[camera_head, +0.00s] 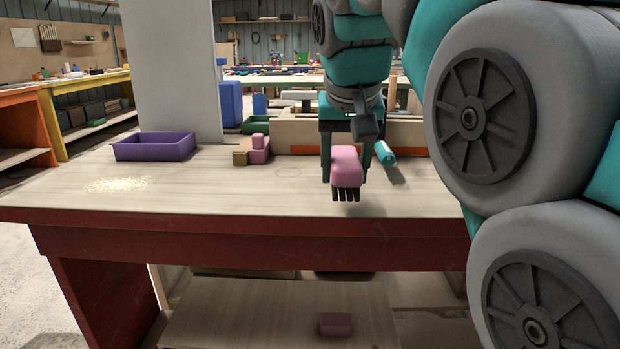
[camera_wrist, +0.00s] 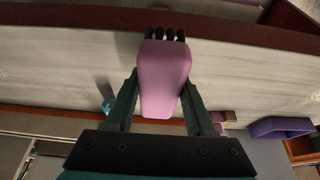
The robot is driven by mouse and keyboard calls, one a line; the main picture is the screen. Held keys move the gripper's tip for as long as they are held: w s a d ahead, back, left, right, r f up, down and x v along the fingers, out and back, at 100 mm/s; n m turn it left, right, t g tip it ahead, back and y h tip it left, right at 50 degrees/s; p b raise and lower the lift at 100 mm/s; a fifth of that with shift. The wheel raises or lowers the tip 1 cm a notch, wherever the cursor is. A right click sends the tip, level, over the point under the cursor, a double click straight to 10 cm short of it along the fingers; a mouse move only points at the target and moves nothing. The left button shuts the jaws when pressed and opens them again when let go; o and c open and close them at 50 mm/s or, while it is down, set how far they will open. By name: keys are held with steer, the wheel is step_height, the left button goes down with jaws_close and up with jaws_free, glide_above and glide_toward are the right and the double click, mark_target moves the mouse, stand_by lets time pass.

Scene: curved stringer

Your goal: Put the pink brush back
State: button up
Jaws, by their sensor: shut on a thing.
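The pink brush (camera_head: 346,166) has a rounded pink body and dark bristles. My gripper (camera_head: 346,178) is shut on it, with one dark finger on each side of the body. The brush is over the red-framed workbench (camera_head: 230,205), bristles toward the near edge and pointing down in the head view. The wrist view shows the pink body (camera_wrist: 163,78) between the fingers, with the bristles at the far end. Whether the bristles touch the bench top I cannot tell.
A purple tray (camera_head: 155,147) stands at the bench's back left, near a patch of pale dust (camera_head: 122,185). Pink and wooden blocks (camera_head: 252,150) sit at the back middle. A teal cylinder (camera_head: 384,153) lies just right of my gripper. A dark pink block (camera_head: 335,324) lies on the lower shelf.

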glide_above(310, 194)
steer(key=s, duration=0.1)
steer(key=shift+s+f, duration=0.1)
steer(key=shift+f, duration=0.2)
steer(key=shift+f+p, duration=0.3)
steer(key=shift+f, duration=1.5)
steer(key=shift+f, duration=0.2)
steer(key=o, duration=1.3)
steer(key=shift+r, duration=0.1)
steer(key=shift+p+v, duration=1.7)
steer(key=shift+v, duration=4.45)
